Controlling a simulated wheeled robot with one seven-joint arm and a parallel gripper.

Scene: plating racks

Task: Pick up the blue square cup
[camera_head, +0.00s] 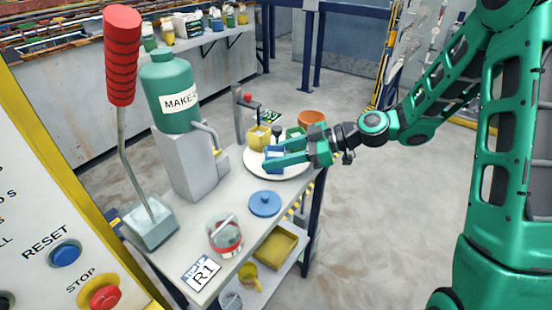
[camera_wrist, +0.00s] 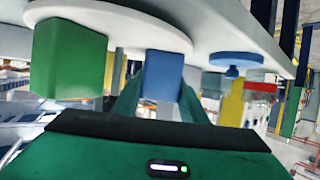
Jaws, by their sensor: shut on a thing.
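The blue square cup (camera_head: 275,153) is on the near middle part of the round white plate (camera_head: 298,172). My gripper (camera_head: 284,152) reaches in from the right, with its green fingers shut on the cup and hiding part of it. The wrist view appears upside down and shows the blue cup (camera_wrist: 163,76) between the fingers, its end against the plate (camera_wrist: 120,20). I see no clear gap there. A green square cup (camera_wrist: 68,60) stands beside it, apart from the fingers.
A yellow cup (camera_head: 258,138) and an orange bowl (camera_head: 311,118) are near the gripper. A post with a red knob (camera_head: 247,97) rises behind the plate. A blue round lid (camera_head: 264,204) and a red-banded clear container (camera_head: 225,238) stand on the table. A teal tank (camera_head: 170,90) stands left.

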